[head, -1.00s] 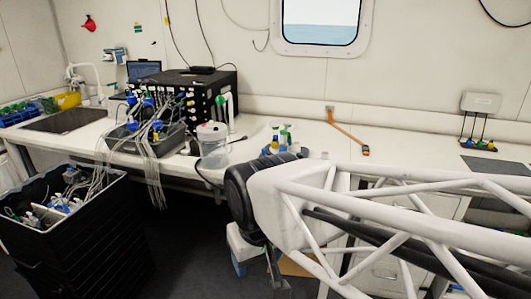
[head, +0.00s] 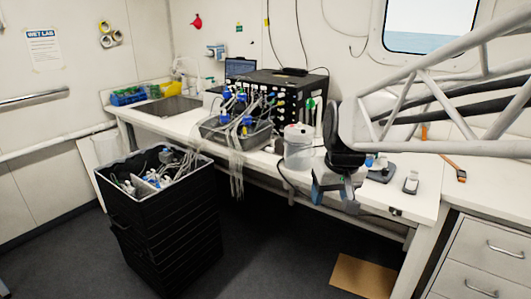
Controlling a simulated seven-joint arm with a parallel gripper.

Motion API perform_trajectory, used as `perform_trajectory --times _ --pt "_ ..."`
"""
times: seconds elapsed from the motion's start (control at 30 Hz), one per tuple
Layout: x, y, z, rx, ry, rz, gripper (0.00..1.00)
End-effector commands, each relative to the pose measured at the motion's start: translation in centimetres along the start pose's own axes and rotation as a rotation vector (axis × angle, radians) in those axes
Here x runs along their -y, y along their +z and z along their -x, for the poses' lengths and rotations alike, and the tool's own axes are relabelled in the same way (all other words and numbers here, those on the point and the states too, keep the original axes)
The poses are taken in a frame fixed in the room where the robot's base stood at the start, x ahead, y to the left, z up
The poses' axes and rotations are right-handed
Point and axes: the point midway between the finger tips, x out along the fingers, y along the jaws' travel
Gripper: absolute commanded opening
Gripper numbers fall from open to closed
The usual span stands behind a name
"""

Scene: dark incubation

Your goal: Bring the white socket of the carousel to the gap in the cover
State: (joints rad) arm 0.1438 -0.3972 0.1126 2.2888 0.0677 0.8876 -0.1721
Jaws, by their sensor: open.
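My gripper (head: 334,193) hangs from the dark wrist of my arm over the front edge of the white bench (head: 428,190). It points down, its fingers are apart and I see nothing between them. Just right of it, a small device with a dark base (head: 382,175) and white and blue parts stands on the bench, partly hidden by my arm. I cannot tell whether this is the carousel. No white socket, cover or gap can be made out at this size.
A small grey-white item (head: 411,183) lies to the right. A black bin (head: 160,215) stands on the floor.

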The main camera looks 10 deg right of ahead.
Motion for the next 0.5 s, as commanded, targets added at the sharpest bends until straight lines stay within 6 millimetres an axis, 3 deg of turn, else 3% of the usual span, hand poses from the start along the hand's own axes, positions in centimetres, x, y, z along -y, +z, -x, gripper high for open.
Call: perform_trajectory --times 0.5 --pt "-8.0 -12.8 -2.9 -0.028 -0.012 0.0 0.6"
